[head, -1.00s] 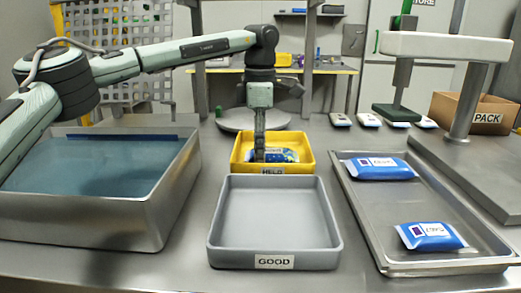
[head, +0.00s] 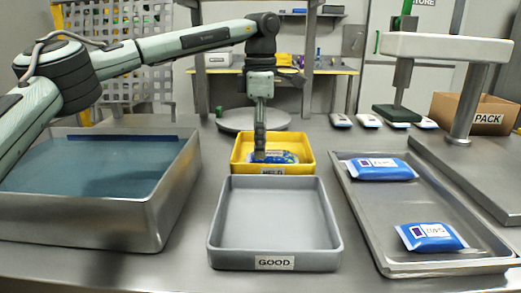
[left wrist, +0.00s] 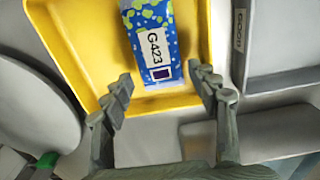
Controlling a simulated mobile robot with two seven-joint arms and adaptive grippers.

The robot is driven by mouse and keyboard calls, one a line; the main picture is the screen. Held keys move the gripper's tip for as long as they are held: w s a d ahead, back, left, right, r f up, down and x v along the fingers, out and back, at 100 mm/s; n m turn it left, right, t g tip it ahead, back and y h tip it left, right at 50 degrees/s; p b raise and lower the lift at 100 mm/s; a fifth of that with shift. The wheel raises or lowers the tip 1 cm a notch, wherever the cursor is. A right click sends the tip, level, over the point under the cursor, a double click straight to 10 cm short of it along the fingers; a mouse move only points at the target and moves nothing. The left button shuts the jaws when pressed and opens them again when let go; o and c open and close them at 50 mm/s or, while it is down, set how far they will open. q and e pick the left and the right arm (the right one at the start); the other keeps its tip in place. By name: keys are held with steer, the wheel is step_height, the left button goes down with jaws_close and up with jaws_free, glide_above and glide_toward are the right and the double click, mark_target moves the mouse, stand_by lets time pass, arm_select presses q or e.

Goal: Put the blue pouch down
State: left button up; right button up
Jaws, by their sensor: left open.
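The blue pouch (left wrist: 152,45), with green and yellow dots and a white G423 label, lies in the yellow tray (left wrist: 200,15). In the head view the pouch (head: 285,157) shows behind the front wall of the yellow tray (head: 305,160), partly hidden by my left gripper (head: 260,153). In the left wrist view my left gripper (left wrist: 165,90) is open, its fingers apart on either side of the pouch's near end, with gaps between. My right gripper is not in view.
A grey tray (head: 330,235) marked GOOD stands empty in front. A metal tray (head: 370,225) at right holds two blue pouches (head: 380,169). A steel basin (head: 165,195) stands at left. A white-topped stand (head: 445,47) and a PACK box (head: 465,112) are at back right.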

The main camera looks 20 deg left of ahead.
arm_select(q)
step_height(320, 180, up, 10)
steer(key=shift+f+p, duration=0.25)
steer(key=shift+p, duration=0.05)
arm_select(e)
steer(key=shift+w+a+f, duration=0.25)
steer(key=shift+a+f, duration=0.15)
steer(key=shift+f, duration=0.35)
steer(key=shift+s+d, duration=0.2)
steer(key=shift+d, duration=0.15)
